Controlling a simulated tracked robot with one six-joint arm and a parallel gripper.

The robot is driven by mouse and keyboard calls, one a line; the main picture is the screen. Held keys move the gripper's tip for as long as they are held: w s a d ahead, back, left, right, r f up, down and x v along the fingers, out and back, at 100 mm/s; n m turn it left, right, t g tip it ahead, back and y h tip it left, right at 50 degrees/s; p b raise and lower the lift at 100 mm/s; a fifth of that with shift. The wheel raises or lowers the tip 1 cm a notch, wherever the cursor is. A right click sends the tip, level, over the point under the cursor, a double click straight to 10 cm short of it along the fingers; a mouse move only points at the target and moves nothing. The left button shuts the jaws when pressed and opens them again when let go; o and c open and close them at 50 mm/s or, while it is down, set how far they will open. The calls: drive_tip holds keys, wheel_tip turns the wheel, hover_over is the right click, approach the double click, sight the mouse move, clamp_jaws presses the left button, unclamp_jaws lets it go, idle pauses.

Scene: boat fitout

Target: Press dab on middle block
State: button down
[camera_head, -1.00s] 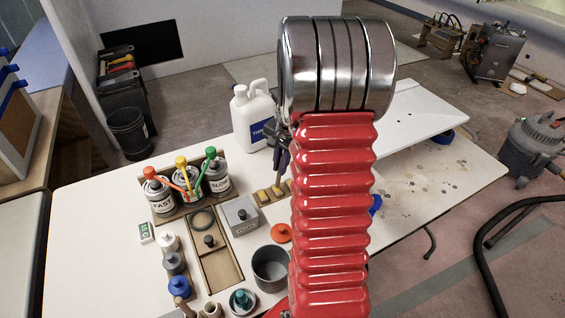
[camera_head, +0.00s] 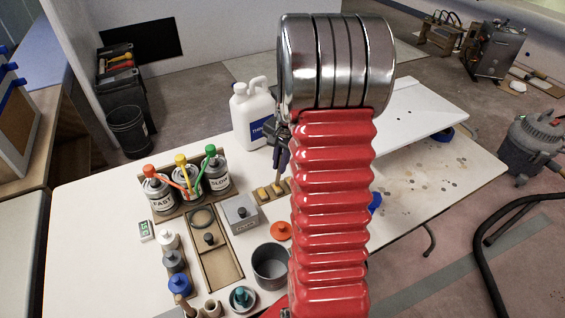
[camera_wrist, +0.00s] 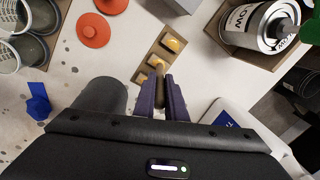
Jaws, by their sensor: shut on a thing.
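A short wooden strip (camera_head: 258,195) bears yellow-topped blocks in a row on the white table; my arm partly hides it in the head view. In the wrist view the row runs diagonally, with the middle block (camera_wrist: 155,62) between an upper-right block (camera_wrist: 173,44) and a lower-left block (camera_wrist: 141,78). My gripper (camera_wrist: 161,88) is shut on a slim wooden stick (camera_wrist: 159,76), held between its purple fingers. The stick's end is over or at the middle block; I cannot tell whether it touches. In the head view my gripper (camera_head: 282,152) points down above the strip.
A white jug (camera_head: 252,112) stands close behind my gripper. A grey lidded box (camera_head: 240,213), a grey pot (camera_head: 269,265) and an orange lid (camera_head: 281,230) stand nearby. FAST and SLOW cans (camera_head: 160,194) are at left.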

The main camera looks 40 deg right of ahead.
drive_tip(key=shift+f, duration=0.4)
idle(0.8)
drive_tip(key=shift+r, duration=3.5)
